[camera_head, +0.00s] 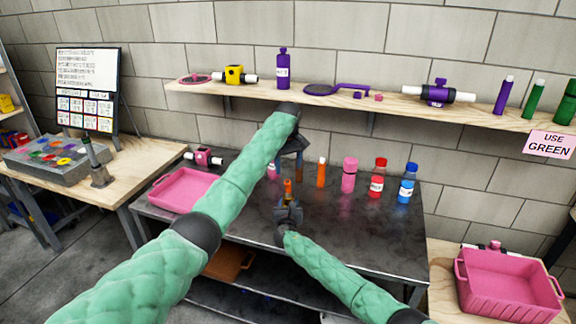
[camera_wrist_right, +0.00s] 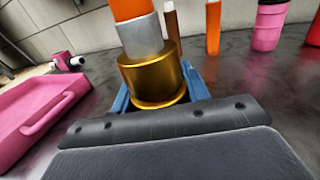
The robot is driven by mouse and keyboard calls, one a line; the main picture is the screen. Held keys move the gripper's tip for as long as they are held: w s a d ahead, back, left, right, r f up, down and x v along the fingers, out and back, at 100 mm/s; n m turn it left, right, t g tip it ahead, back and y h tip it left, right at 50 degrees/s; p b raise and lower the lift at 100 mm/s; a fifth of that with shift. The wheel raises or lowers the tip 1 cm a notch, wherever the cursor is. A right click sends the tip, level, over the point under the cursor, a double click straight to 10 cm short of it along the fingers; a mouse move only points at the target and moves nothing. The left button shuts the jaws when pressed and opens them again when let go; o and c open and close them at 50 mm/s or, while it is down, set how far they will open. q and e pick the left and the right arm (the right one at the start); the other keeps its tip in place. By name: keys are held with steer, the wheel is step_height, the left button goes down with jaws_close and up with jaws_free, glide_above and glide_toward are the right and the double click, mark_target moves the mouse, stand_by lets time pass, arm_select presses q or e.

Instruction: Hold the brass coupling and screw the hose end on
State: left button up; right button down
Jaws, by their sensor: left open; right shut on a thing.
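The brass coupling (camera_wrist_right: 153,82) is held upright between the blue fingers of my right gripper (camera_wrist_right: 158,95), which is shut on it. The hose end, a silver collar (camera_wrist_right: 141,36) with an orange part (camera_wrist_right: 130,9) above, stands on the coupling; whether it is threaded on cannot be told. In the head view my right gripper (camera_head: 288,206) is over the dark table, with the orange part (camera_head: 287,187) rising from it. My left gripper (camera_head: 293,148) is open, above and behind the orange part, apart from it and partly hidden by its own arm.
A pink tray (camera_head: 160,201) sits on the table's left. An orange tube (camera_head: 321,173), a pink bottle (camera_head: 349,176), a red bottle (camera_head: 377,178) and a blue bottle (camera_head: 407,184) stand behind right. A wooden shelf (camera_head: 390,101) runs above. The table's right front is clear.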

mark_target(288, 191)
arm_select(q)
steer(key=n, duration=0.5)
steer(key=shift+a+n, duration=0.1)
steer(key=shift+n, duration=0.2)
steer(key=n, duration=0.5)
steer(key=shift+n, duration=0.3)
step_height(288, 191, down, 12)
stand_by(0.4)
